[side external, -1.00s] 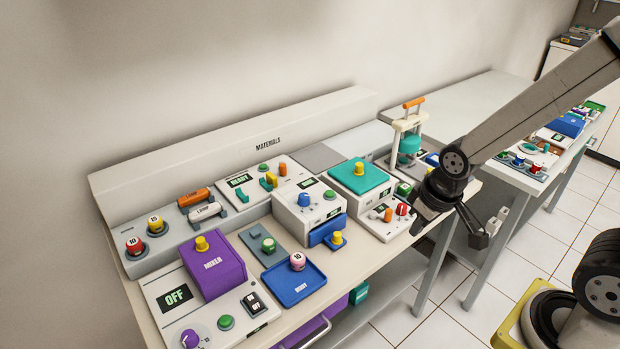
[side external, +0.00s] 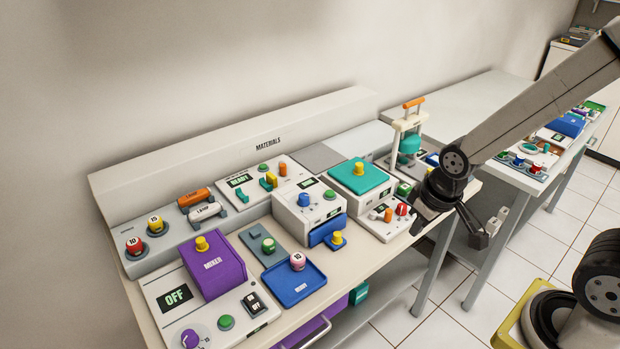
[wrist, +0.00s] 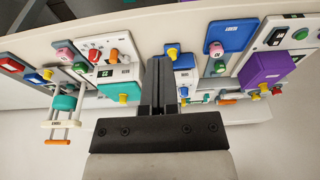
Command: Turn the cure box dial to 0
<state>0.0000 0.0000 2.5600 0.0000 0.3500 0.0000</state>
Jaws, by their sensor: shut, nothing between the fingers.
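A white box (side external: 293,219) with a blue dial (side external: 304,199), a green button and a small display stands mid-bench; a blue drawer is at its front. Right of it is a box with a teal lid (side external: 358,177), with an orange dial (side external: 388,214) and a red knob (side external: 401,209) on its front panel. The labels are too small to tell which is the cure box. My gripper (side external: 481,239) is shut and empty, off the bench's right front edge, apart from both boxes. In the wrist view, its shut fingers (wrist: 164,68) partly cover the bench; the teal lid (wrist: 120,90) shows left of them.
A purple mixer (side external: 213,266) and a blue tray (side external: 292,286) stand at the left front. A press with an orange handle (side external: 413,103) stands behind the teal-lidded box. A second table (side external: 507,172) is at the right. Floor shows between the tables.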

